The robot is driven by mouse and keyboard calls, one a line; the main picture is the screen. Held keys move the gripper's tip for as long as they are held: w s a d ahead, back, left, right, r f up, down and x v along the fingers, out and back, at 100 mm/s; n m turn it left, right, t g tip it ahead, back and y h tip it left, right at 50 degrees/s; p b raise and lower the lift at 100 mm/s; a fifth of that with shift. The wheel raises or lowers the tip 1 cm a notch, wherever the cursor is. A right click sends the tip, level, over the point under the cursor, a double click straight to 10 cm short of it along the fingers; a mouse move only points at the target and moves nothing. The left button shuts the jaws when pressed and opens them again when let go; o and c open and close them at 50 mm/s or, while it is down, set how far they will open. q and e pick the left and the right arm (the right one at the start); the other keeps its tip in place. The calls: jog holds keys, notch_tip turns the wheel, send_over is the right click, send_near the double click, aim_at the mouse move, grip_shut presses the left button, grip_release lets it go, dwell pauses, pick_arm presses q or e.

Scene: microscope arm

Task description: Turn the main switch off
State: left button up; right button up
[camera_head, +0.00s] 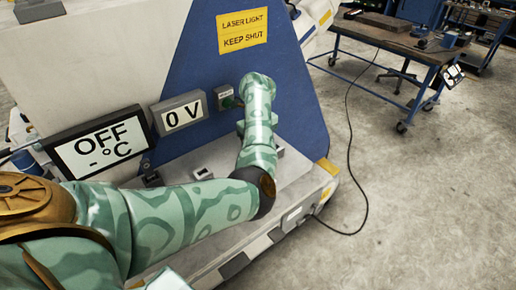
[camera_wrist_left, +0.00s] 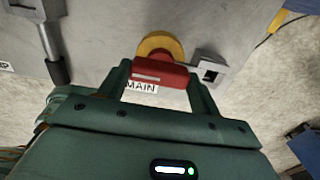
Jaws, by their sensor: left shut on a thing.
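The main switch has a red handle (camera_wrist_left: 165,76) on a yellow round plate (camera_wrist_left: 158,44), with a white MAIN label (camera_wrist_left: 142,87) beside it in the left wrist view. My left gripper (camera_wrist_left: 160,74) is shut on the red handle, one finger at each end. The handle lies nearly level across that picture. In the head view my left arm reaches over the machine's grey ledge and hides the switch. My right gripper is in neither view.
A grey hasp (camera_wrist_left: 208,66) with a square hole sits close beside the handle. A grey lever with a dark grip (camera_wrist_left: 57,70) is at left. A black cable (camera_head: 352,130) runs across the floor to a workbench (camera_head: 390,40).

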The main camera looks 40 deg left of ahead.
pick_arm(q)
jog(key=shift+r, duration=0.1)
dwell(0.5)
jog(key=o, duration=1.4)
notch_tip(320, 180, up, 16)
jog(key=p, duration=0.5)
jog(key=shift+r, duration=0.1)
